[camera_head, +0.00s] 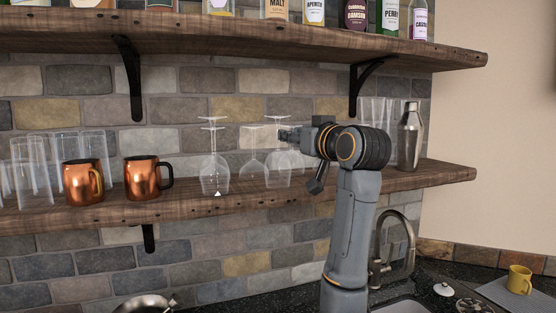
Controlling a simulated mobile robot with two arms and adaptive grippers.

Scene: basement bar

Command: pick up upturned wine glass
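Upturned wine glasses stand bowl-down on the lower wooden shelf (100,212). One wine glass (214,172) stands clear on the left, with its foot uppermost. A second glass (252,165) is a little behind, to its right. A third glass (277,170) is right beside my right gripper (288,134), which points left at the level of its upper stem and foot. The fingertips are small and overlap this glass in the view, so I cannot tell whether they touch it or how far apart they are. My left gripper is out of view.
Two copper mugs (143,178) and clear tumblers (30,170) stand left on the shelf. A steel shaker (410,137) and tall glasses (375,112) stand right. The upper shelf (240,38) holds bottles. A faucet (385,245) and yellow mug (519,280) are below right.

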